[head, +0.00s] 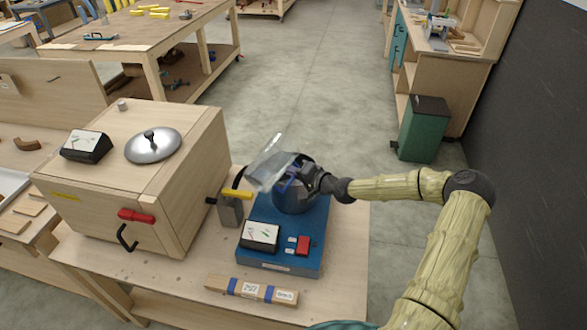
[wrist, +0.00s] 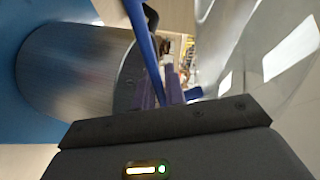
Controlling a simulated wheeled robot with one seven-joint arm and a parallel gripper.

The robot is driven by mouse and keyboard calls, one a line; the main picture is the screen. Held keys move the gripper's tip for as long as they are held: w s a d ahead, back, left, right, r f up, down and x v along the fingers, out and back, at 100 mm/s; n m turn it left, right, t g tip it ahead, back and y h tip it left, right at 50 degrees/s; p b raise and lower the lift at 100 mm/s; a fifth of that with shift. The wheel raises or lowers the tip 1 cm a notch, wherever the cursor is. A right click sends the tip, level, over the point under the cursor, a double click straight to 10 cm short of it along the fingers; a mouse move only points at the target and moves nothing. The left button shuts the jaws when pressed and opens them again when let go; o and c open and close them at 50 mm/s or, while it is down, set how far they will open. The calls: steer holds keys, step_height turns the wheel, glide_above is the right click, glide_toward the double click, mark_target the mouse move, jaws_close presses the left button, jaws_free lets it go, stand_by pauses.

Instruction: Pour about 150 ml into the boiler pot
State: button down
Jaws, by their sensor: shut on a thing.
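A clear jug (head: 268,164) is tilted over the boiler pot (head: 293,203), its body leaning to the upper left. My gripper (head: 305,181) is shut on the jug, seemingly by its blue handle (wrist: 145,45), just above and to the right of the pot. In the wrist view, the clear jug wall (wrist: 270,60) is at the right and the grey metal pot (wrist: 75,70) at the left. The pot stands on a blue base (head: 280,262). The pot's opening is mostly hidden by jug and gripper. I cannot make out the water level or any stream.
The blue base carries a dial gauge (head: 260,236) and a red switch (head: 304,245). To the left is a wooden box (head: 190,190) with a metal lid (head: 153,145) on top. A grey block with a yellow lever (head: 237,194) stands between. A labelled wood strip (head: 252,290) lies in front.

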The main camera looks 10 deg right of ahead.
steer(key=shift+r, duration=0.1)
stand_by(0.3)
steer(key=shift+w+d+n+t+h+b, duration=0.1)
steer(key=shift+w+n+t+h+b, duration=0.1)
steer(key=shift+n+b, duration=0.35)
steer(key=shift+w+d+n+t+h+b, duration=0.1)
steer(key=shift+n+t+b, duration=0.1)
steer(key=shift+n+b, duration=0.35)
steer(key=shift+w+d+r+n+b, duration=0.15)
steer(key=shift+r+n+b, duration=0.15)
steer(key=shift+r+n, duration=0.3)
steer(key=shift+r, duration=0.15)
stand_by(1.3)
